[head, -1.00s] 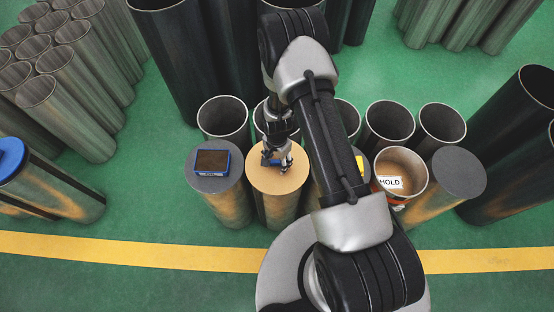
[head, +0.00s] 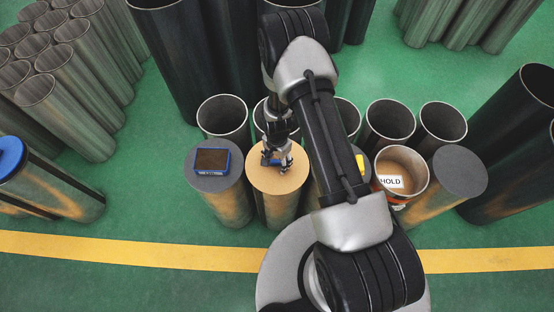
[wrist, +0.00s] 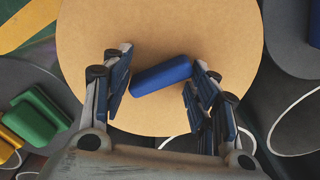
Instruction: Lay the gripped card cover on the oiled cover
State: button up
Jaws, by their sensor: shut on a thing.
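The card cover (head: 297,180) is a tan disc at the top of a tan-and-dark cylinder, left of my arm in the head view. In the wrist view the card cover (wrist: 160,35) fills the middle and has a blue bar handle (wrist: 165,74). My gripper (wrist: 160,88) is shut on this handle, one finger at each end. In the head view my gripper (head: 277,157) is over the disc's middle. The disc hides what is under it, so I cannot tell whether it touches the top below. No cover is clearly recognisable as oiled.
A grey-topped cylinder (head: 203,184) with a blue-edged box (head: 212,161) stands close on the left. A grey top (wrist: 25,75) with a green block (wrist: 38,117) shows in the wrist view. A HOLD-labelled container (head: 408,165) stands right. Open tubes (head: 223,117) stand behind.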

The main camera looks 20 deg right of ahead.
aim_at(277, 161)
jog(key=shift+f, duration=0.25)
jog(key=o, duration=1.1)
jog(key=shift+r, duration=0.1)
notch_tip(277, 161, up, 12)
jog(key=shift+f, duration=0.1)
